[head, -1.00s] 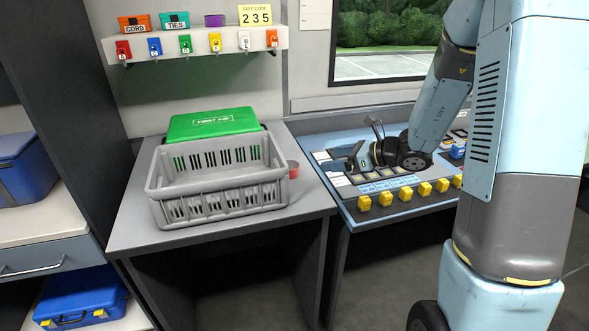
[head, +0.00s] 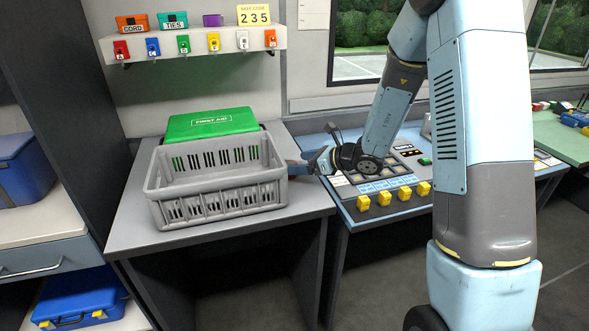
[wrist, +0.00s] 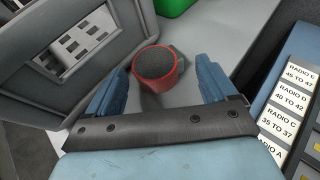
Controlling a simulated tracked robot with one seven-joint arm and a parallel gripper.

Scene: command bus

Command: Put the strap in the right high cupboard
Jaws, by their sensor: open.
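A red round thing (wrist: 158,72) with a dark grey top stands on the grey table beside the crate. I cannot tell whether it is the strap; no other strap is plain to see. The right high cupboard is not in view.
The grey crate (head: 220,203) stands close left of my gripper, with a green first aid box (head: 210,124) behind it. A console with yellow knobs (head: 384,198) is on the right. A shelf (head: 200,46) with small boxes and coloured tags hangs above.

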